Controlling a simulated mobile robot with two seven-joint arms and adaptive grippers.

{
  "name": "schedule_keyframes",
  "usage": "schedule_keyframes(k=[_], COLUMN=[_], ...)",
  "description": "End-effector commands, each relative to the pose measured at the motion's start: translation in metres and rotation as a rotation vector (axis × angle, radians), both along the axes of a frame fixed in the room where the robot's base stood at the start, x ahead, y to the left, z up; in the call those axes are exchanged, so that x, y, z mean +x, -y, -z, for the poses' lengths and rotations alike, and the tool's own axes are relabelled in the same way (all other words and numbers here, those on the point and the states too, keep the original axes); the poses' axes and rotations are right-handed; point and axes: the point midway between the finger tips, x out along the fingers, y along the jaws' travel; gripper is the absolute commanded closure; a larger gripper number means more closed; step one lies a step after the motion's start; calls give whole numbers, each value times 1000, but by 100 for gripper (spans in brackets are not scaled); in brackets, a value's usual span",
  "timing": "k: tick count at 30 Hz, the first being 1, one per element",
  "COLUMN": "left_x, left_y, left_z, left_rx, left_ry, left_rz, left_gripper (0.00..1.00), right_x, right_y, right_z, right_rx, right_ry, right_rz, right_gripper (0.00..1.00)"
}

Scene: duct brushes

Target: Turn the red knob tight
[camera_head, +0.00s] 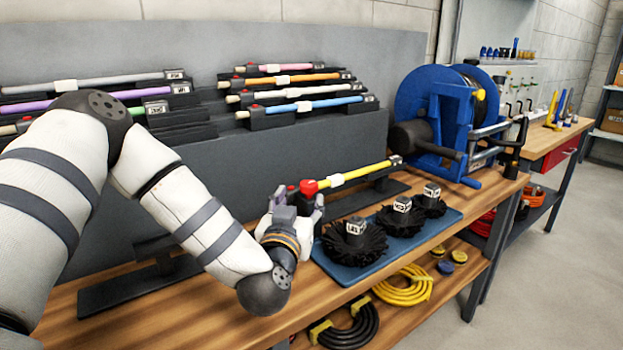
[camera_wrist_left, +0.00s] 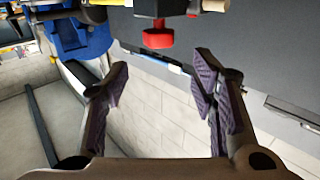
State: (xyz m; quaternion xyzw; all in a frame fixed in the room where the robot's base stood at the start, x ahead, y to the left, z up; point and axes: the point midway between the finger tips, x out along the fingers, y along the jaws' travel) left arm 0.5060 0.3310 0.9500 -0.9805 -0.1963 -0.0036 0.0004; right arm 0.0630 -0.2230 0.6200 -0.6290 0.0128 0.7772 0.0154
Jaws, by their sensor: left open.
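The red knob (camera_head: 308,187) sits at the near end of a yellow rod (camera_head: 360,174) with a white label, held on a dark stand. In the left wrist view the red knob (camera_wrist_left: 157,39) hangs below the rod fitting, near the top of the picture. My left gripper (camera_head: 297,203) is at the knob end of the rod and partly overlaps it in the head view. In the left wrist view its fingers (camera_wrist_left: 160,88) are spread with nothing between them; the knob shows above the gap, apart from both pads. My right gripper is in neither view.
A blue mat (camera_head: 345,277) with black round brushes (camera_head: 354,241) lies just right of my left gripper. A blue reel (camera_head: 433,110) stands behind it. Racks of coloured rods (camera_head: 305,105) line the back panel. Coiled hoses (camera_head: 403,287) lie on the lower shelf.

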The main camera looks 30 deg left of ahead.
Motion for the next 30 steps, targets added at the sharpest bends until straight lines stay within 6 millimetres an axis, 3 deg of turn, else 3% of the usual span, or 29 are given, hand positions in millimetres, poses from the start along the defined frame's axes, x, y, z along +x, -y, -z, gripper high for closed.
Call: schedule_keyframes(k=[6,10,15,22,28,30], left_x=[53,76,89,90,90,90], left_y=[-23,-32,-37,-37,-37,-37], left_z=[8,7,4,2,2,2], left_rx=[0,0,-1,-2,-2,-2], left_ry=[-9,-9,-6,-4,-4,-4], left_rz=[-2,-1,1,2,2,3], left_gripper=[48,48,48,48,91,95], right_x=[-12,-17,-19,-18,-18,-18], right_y=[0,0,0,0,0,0], right_z=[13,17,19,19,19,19], right_rx=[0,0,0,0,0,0], right_ry=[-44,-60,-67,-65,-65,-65], right_rz=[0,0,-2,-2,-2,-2], right_gripper=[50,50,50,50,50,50])
